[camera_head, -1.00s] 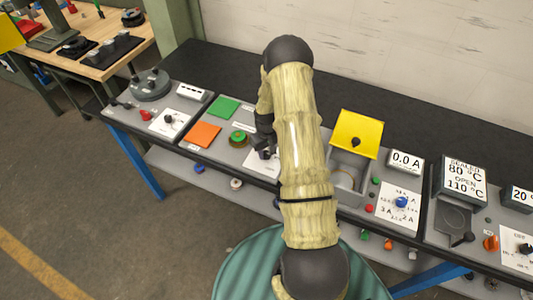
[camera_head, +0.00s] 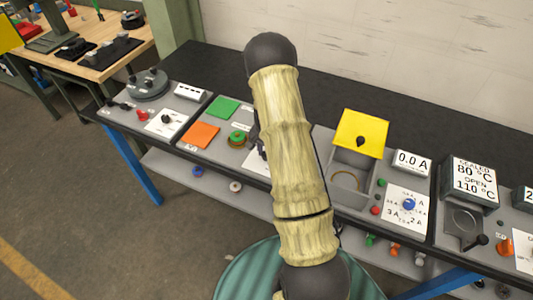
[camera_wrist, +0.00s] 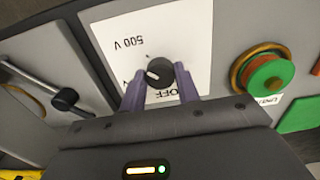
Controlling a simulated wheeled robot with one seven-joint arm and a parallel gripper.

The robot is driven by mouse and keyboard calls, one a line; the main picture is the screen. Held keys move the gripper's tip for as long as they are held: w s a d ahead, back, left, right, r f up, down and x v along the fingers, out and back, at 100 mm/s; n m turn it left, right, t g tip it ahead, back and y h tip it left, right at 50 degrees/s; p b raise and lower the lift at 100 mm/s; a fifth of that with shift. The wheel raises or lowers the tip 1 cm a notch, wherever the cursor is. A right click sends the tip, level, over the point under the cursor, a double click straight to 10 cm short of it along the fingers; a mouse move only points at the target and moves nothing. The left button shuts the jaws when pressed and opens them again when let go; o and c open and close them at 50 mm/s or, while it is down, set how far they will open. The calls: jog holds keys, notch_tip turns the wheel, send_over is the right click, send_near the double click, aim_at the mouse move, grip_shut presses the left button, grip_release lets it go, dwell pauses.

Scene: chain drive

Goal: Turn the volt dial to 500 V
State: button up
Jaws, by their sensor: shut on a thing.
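The volt dial (camera_wrist: 163,68) is a black round knob on a white plate (camera_wrist: 190,35), seen upside down in the wrist view. Printed on the plate are "500 V" and "OFF", with another "V" mark partly hidden by a finger. The white mark on the knob points toward the left of the picture, between "OFF" and "500 V". My gripper (camera_wrist: 158,80) has its two purple fingers shut on the knob, one on each side. In the head view part of the white plate (camera_head: 257,165) shows; my arm hides the knob and most of the gripper.
A green knob with a brass ring (camera_wrist: 266,73) stands beside the plate, with a green pad (camera_wrist: 300,114) near it. On the other side is a black lever knob (camera_wrist: 66,98). In the head view a raised yellow lid (camera_head: 360,133) stands right of my arm.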

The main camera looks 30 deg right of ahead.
jog(key=shift+w+m, duration=0.1)
jog(key=shift+m, duration=0.5)
jog(key=o, duration=1)
jog(key=shift+c, duration=0.2)
notch_tip(320, 180, up, 18)
jog(key=b, duration=0.3)
jog(key=shift+f, duration=0.25)
